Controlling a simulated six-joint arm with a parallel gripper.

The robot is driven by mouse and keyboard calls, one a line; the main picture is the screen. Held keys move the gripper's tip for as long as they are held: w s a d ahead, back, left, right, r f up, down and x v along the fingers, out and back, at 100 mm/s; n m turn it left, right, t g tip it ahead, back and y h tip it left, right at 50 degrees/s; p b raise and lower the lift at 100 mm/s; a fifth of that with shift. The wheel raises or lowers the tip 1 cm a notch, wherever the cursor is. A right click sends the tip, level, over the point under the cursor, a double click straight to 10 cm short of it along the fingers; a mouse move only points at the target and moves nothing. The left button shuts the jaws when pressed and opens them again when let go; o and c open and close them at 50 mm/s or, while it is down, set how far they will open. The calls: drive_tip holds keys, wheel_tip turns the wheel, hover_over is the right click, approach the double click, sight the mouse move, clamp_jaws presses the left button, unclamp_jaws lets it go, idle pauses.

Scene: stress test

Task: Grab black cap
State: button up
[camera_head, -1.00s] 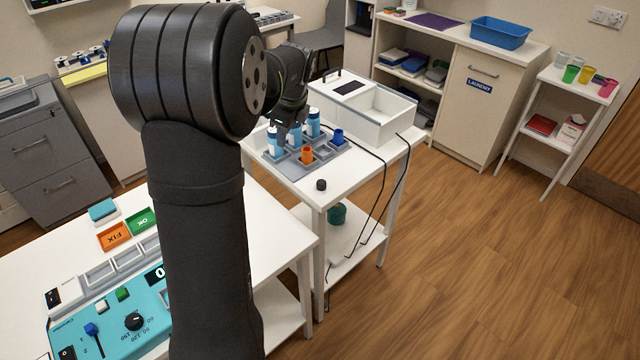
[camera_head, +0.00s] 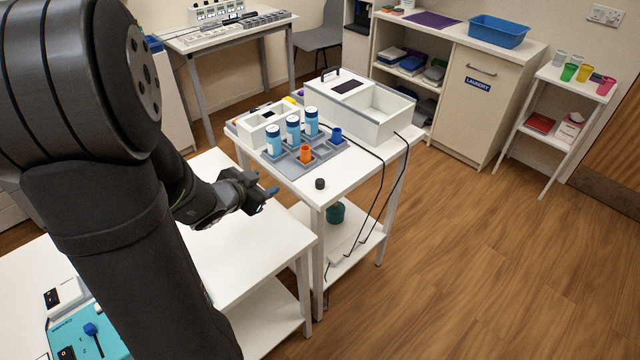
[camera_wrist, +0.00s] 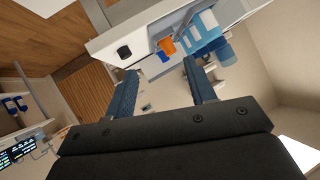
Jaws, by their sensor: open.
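The black cap (camera_head: 320,184) is a small round piece on the white table (camera_head: 345,183) near its front edge. It also shows in the wrist view (camera_wrist: 124,52), upper left of the fingers. My gripper (camera_head: 262,186) is open and empty, left of the cap and apart from it, over the gap between the two white tables. In the wrist view my two blue-grey fingers (camera_wrist: 164,92) are spread with nothing between them.
A grey tray (camera_head: 325,152) behind the cap holds blue-and-white bottles (camera_head: 293,130), an orange cup (camera_head: 305,154) and a blue cup (camera_head: 336,135). A white open box (camera_head: 375,118) stands behind right. Black cables hang over the right edge.

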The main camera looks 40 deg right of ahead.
drive_tip(key=n+g+h, duration=0.2)
approach(317, 184)
drive_tip(key=shift+x, duration=4.5)
drive_tip(key=shift+c, duration=0.2)
drive_tip(key=c, duration=1)
